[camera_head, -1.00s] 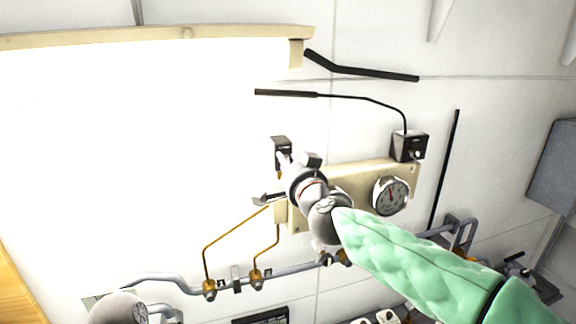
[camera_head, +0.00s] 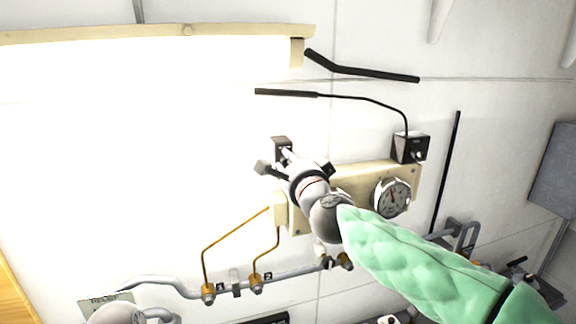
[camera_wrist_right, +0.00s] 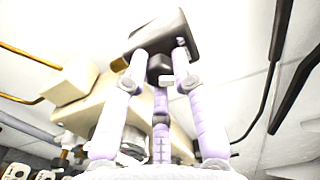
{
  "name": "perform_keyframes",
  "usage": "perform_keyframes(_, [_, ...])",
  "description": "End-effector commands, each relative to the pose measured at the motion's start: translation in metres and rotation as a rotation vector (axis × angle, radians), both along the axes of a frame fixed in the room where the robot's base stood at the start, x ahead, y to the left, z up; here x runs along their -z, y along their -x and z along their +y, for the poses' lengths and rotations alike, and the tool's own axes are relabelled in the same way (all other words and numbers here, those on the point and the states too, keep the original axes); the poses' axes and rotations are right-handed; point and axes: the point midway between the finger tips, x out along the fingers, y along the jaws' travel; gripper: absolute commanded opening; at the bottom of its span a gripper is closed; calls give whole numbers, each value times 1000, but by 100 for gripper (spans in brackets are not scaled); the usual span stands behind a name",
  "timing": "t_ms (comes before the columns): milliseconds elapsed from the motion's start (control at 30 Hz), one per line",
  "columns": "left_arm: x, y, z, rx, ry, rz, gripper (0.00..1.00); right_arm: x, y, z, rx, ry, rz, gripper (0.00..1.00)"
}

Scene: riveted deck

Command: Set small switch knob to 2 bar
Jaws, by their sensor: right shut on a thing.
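A small dark switch box (camera_head: 281,144) is on the white wall, left of the upper edge of a cream panel. My right gripper (camera_head: 287,158) is at this box, its arm in a green sleeve coming from the lower right. In the right wrist view the box (camera_wrist_right: 158,34) is straight ahead, and the fingers of my right gripper (camera_wrist_right: 158,68) reach up to its front. They are shut on the small switch knob, which is mostly hidden between them. Its pointer and scale cannot be read. A grey rounded part of my left arm shows at the lower left; its gripper does not.
The cream panel (camera_head: 350,180) carries a round gauge (camera_head: 392,198). A second black box (camera_head: 410,147) with a small light knob stands above it. Pipes (camera_head: 180,287) with brass fittings run below.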

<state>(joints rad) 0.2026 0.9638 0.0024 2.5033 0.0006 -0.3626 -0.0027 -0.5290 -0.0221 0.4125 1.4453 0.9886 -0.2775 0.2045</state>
Motion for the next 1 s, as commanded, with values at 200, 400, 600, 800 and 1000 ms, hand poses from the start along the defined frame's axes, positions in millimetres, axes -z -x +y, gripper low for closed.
perform_keyframes(200, [1,0,0,0,0,0,40,-6,0,-4,7,-27,-1,0])
perform_keyframes(400, [0,0,0,0,0,0,40,-6,0,-4,7,-27,-1,0])
perform_keyframes(600, [0,0,0,0,0,0,40,-5,0,-4,7,-26,-1,44])
perform_keyframes(800, [1,0,0,0,0,0,40,-3,0,-2,4,-23,3,50])
perform_keyframes(1000, [1,0,0,0,0,0,40,-1,1,-1,2,-23,5,50])
